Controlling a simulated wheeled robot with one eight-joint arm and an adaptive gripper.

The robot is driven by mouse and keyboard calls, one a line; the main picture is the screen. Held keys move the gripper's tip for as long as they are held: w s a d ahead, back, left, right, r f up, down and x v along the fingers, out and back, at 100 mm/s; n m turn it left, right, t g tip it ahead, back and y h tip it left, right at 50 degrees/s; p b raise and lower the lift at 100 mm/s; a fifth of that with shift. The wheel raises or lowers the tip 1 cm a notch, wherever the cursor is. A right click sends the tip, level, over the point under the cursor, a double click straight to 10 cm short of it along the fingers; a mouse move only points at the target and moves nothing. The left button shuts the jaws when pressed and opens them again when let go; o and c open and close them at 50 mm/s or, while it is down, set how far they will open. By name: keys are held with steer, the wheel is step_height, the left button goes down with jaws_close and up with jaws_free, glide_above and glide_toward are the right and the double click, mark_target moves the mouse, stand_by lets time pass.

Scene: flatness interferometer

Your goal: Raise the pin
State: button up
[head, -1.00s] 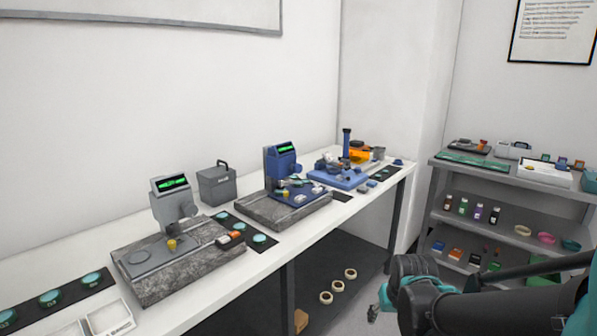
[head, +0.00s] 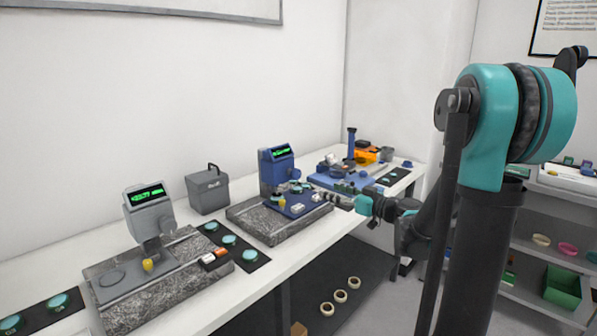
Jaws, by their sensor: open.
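A blue instrument (head: 265,172) with a green-lit display stands on a speckled stone slab (head: 262,224) on the white bench. A small yellow peg (head: 281,202) stands upright at its front. A grey instrument (head: 150,212) on a second stone slab, nearer, has a similar yellow peg (head: 148,264). I cannot tell for certain which part is the pin. My gripper (head: 331,198) reaches in from the right, just right of the blue instrument's stage, pointing left. It is open; its fingertips are small and hard to make out. It looks apart from the yellow peg.
Dark mats with teal discs (head: 229,240) lie between the slabs. A grey box (head: 207,190) stands behind. Another blue apparatus (head: 340,178) and an orange item (head: 366,155) are farther back. A shelf unit (head: 540,215) stands right. Bare bench runs along the front.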

mark_target(298, 174)
steer(key=x, duration=0.6)
steer(key=r+x, duration=0.1)
steer(key=x, duration=0.4)
steer(key=w+x, duration=0.1)
steer(key=x, duration=0.5)
steer(key=shift+w+r, duration=0.15)
steer(key=shift+r, duration=0.15)
steer(key=shift+c, duration=0.4)
steer(key=c, duration=1.1)
